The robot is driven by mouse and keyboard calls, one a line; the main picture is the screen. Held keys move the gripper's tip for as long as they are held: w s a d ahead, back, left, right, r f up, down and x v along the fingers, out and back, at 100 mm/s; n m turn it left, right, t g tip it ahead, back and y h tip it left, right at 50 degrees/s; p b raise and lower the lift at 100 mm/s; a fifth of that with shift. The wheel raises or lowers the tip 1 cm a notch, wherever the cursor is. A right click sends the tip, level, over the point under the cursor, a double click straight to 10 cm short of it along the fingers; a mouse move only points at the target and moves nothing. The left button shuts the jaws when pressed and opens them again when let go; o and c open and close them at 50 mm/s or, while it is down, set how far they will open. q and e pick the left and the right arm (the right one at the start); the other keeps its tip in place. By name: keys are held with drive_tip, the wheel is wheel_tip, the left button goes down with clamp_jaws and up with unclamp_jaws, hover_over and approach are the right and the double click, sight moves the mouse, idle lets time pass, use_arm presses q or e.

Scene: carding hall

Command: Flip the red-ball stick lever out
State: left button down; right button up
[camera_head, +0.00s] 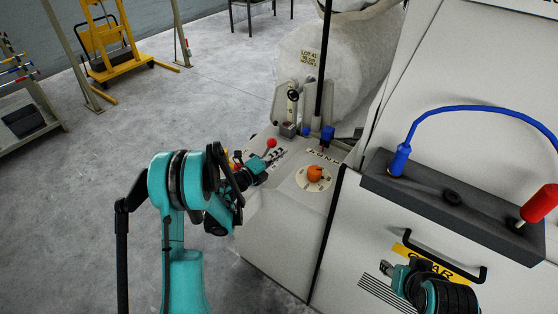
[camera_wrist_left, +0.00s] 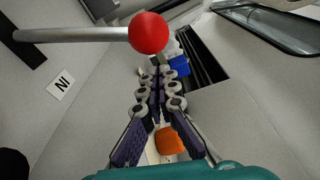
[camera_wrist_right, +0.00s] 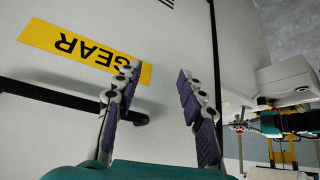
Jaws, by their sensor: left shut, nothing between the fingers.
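The lever's red ball (camera_head: 271,142) stands on the machine's sloping end panel. In the left wrist view the red ball (camera_wrist_left: 149,32) caps a grey rod (camera_wrist_left: 75,35) that runs left, above an "IN" label (camera_wrist_left: 62,84). My left gripper (camera_head: 277,156) is shut and empty, close beside the ball. Its fingertips (camera_wrist_left: 158,72) lie just below the ball in the left wrist view; I cannot tell whether they touch. My right gripper (camera_wrist_right: 158,72) is open and empty in front of the yellow "GEAR" label (camera_wrist_right: 75,45); in the head view it is at lower right (camera_head: 386,267).
An orange knob (camera_head: 315,173) sits on the panel right of the left gripper. A black post (camera_head: 325,60) rises behind. A black handle (camera_head: 445,262) is on the front cover near my right gripper. A dark box with a blue cable (camera_head: 398,160) is above it. Open floor lies left.

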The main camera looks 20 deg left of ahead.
sight(274, 146)
use_arm(q)
drive_tip(key=shift+w+a+r, duration=0.1)
drive_tip(key=shift+a+r, duration=0.15)
drive_tip(key=shift+a, duration=0.7)
drive_tip(key=shift+w+a+r+n, duration=0.2)
drive_tip(key=shift+a+r+n, duration=0.25)
drive_tip(key=shift+a, duration=0.25)
drive_tip(key=w+a+r+n+b, duration=0.2)
drive_tip(key=a+n, duration=0.3)
drive_tip(key=a, duration=0.3)
drive_tip(key=shift+w+a+t+h, duration=0.3)
drive_tip(key=shift+w+t, duration=0.1)
drive_tip(key=shift+w, duration=0.2)
